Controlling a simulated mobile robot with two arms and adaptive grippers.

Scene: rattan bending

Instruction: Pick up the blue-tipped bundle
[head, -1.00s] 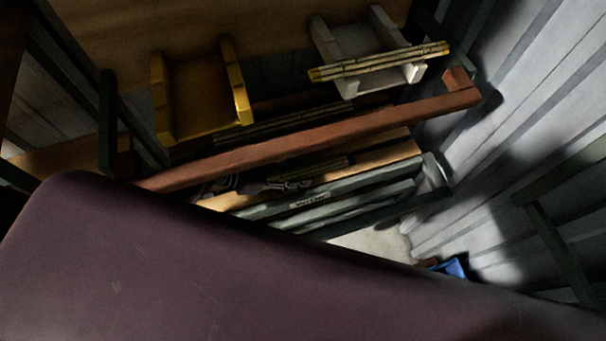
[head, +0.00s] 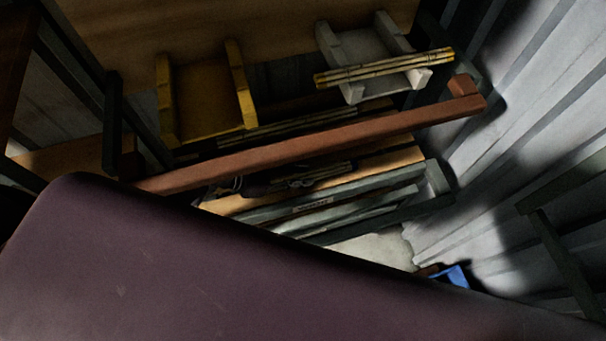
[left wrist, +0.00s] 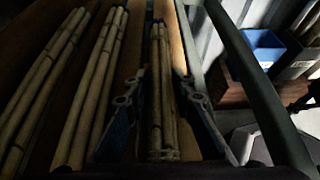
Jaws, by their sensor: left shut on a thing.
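A bundle of thin tan rods (left wrist: 157,75) lies lengthwise between the two fingers of my left gripper (left wrist: 163,102) in the left wrist view. The gripper is shut on it. My right gripper is not in view.
Other bundles lie left of the held one in the left wrist view (left wrist: 95,90). One rests across a white cradle (head: 385,68); an empty yellow cradle (head: 205,95) stands left. The red-brown rail (head: 320,145) crosses in front. A blue bin (left wrist: 262,47) stands right.

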